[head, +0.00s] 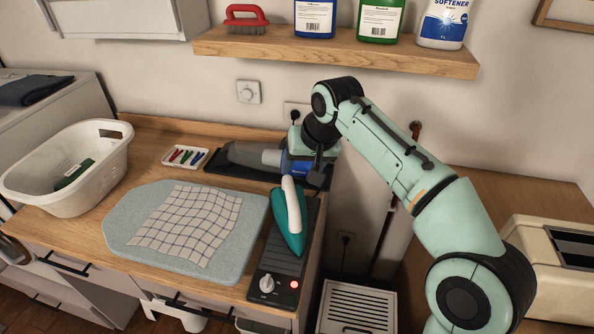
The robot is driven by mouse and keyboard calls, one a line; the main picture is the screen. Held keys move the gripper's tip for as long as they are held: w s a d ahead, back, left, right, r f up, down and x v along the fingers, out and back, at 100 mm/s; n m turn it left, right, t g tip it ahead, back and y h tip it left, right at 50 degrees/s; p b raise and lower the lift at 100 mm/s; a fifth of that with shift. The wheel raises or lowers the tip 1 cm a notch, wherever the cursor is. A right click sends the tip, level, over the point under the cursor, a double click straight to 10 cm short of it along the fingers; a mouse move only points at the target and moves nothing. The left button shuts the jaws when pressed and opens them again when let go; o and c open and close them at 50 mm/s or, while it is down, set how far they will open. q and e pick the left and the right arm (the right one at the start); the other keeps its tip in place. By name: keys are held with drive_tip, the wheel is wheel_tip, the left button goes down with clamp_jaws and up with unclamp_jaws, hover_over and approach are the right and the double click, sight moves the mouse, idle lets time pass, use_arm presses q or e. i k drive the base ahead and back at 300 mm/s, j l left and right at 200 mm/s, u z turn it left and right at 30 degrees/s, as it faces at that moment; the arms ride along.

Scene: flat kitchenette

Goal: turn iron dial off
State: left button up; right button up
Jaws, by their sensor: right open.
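The teal iron (289,225) with a white handle rests on a long dark stand near the counter's right edge. A red light (294,284) glows to the right of the dial. My right gripper (316,165) is open behind the iron, over the dark tray area, well away from the dial. Its fingers are partly hidden and appear empty. My left gripper is not in view.
A grey pad (125,225) with a checked cloth (190,222) lies left of the stand. A grey and blue tool (255,157) lies on a dark tray near my right gripper. A white basket (100,145) stands at left; a shelf (330,52) with bottles is above.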

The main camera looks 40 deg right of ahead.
sight(266, 283)
drive_tip(key=k+j, duration=0.2)
drive_tip(key=j, duration=0.15)
drive_tip(key=k+j, duration=0.15)
drive_tip(key=j, duration=0.15)
drive_tip(key=k+j, duration=0.2)
drive_tip(key=j, duration=0.15)
